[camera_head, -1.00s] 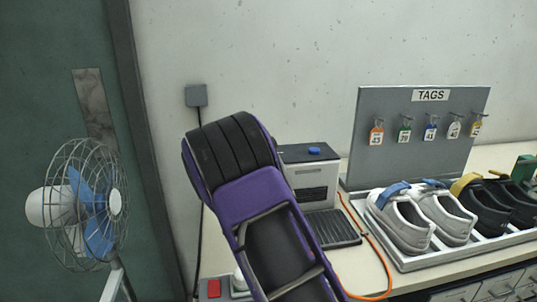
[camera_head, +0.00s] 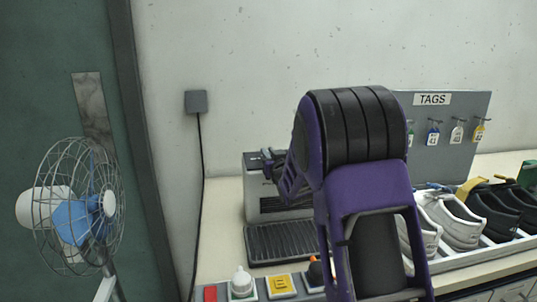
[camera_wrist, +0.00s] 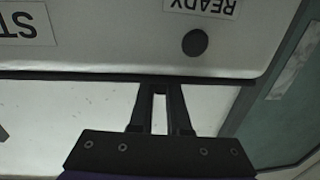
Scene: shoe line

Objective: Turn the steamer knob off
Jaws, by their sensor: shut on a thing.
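The steamer (camera_head: 262,208) is a pale grey box with a dark top, standing on the bench near the wall in the head view. My gripper (camera_head: 268,162) is at its top, left of my forearm. In the wrist view the steamer's pale face (camera_wrist: 100,60) carries upside-down labels, one reading READY, above a dark round spot (camera_wrist: 195,43). My gripper (camera_wrist: 160,90) has its narrow fingers close together at the steamer's dark edge. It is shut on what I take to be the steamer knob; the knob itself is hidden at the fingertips.
A black ribbed tray (camera_head: 285,243) lies in front of the steamer. Shoes (camera_head: 455,220) and the TAGS board (camera_head: 447,115) are right, a fan (camera_head: 80,210) left.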

